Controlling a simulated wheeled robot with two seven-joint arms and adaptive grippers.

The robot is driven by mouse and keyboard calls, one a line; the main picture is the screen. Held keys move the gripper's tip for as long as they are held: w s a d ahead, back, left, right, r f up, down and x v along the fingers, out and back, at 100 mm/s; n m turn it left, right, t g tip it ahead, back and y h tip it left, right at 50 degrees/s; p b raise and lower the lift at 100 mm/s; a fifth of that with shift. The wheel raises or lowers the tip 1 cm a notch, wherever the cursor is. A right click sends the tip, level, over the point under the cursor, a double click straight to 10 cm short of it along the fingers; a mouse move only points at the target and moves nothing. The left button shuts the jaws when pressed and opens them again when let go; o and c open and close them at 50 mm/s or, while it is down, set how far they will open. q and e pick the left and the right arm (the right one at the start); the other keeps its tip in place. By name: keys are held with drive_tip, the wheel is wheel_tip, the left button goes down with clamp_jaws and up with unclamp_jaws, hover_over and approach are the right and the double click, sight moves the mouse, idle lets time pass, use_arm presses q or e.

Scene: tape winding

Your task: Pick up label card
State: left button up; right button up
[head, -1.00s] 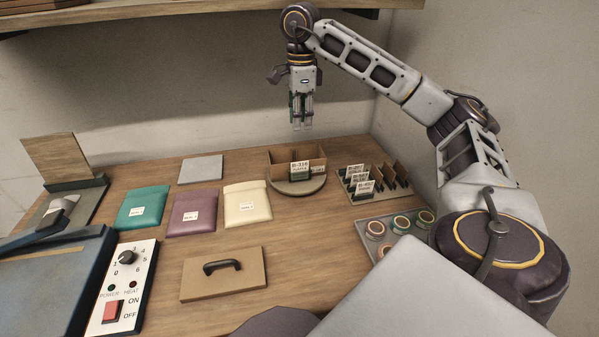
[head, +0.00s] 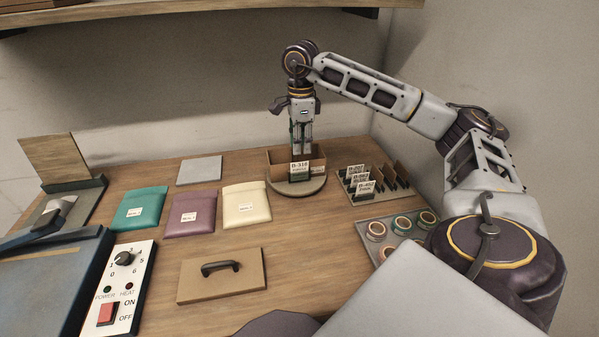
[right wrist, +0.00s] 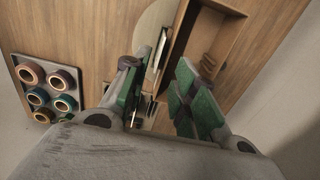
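A white label card (head: 300,169) reading B-316 stands upright at the front of a small open wooden box (head: 282,158) on a round base. My right gripper (head: 301,150) points straight down just above and behind the card, over the box. In the right wrist view its green-padded fingers (right wrist: 158,95) are apart, with no object clearly held between them. A thin pale edge, likely the card (right wrist: 160,48), shows beyond the left finger. Whether a finger touches the card cannot be told. My left gripper is not in view.
A rack of label cards (head: 362,182) and a tray of tape rolls (head: 398,228) lie to the right. Cream (head: 246,205), purple (head: 190,216) and green (head: 140,209) pouches lie left. A handled board (head: 222,278) is in front.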

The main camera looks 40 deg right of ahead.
drive_tip(key=shift+f, duration=0.1)
hover_over(300, 171)
drive_tip(key=shift+d+f, duration=0.2)
drive_tip(key=shift+f, duration=2.3)
clamp_jaws()
